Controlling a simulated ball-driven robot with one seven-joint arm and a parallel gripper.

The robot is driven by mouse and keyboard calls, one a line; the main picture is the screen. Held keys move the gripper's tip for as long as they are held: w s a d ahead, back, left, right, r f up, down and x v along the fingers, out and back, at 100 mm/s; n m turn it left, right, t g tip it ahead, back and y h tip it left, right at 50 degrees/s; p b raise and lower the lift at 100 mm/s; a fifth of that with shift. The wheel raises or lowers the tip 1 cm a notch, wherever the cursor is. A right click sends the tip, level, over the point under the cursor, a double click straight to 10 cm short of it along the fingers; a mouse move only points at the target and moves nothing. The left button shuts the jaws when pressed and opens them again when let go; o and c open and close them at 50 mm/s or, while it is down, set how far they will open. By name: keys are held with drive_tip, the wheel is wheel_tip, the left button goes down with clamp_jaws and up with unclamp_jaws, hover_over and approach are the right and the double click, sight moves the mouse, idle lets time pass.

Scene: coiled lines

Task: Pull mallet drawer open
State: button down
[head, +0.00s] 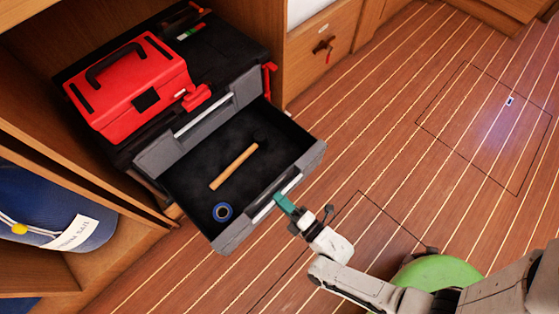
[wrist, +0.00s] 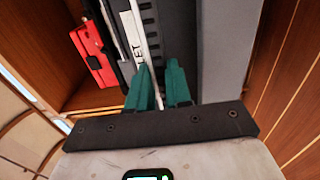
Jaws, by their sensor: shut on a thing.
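The mallet drawer (head: 308,165) is a grey drawer with a dark lining, and it stands well out from a black toolbox. A mallet (head: 234,167) with a wooden handle lies in it; its dark head blends into the lining. A blue ring-shaped roll (head: 222,212) lies near the drawer's front left corner. My gripper (head: 279,199) has teal fingers and is shut on the pale drawer handle (head: 263,212) at the front. In the wrist view, my gripper (wrist: 160,72) has its fingers at the pale handle bar, beside a partly visible label ending in "ET".
A red case (head: 130,85) sits on top of the black toolbox (head: 215,50) inside a wooden locker. A blue bag (head: 50,215) lies in the left compartment. A wooden drawer with a latch (head: 323,46) is behind. The striped floor (head: 400,110) at right is clear.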

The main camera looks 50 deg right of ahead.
drive_tip(key=c, duration=1)
unclamp_jaws()
drive_tip(key=shift+c, duration=0.2)
drive_tip(key=s+p, duration=0.1)
drive_tip(key=s, duration=1)
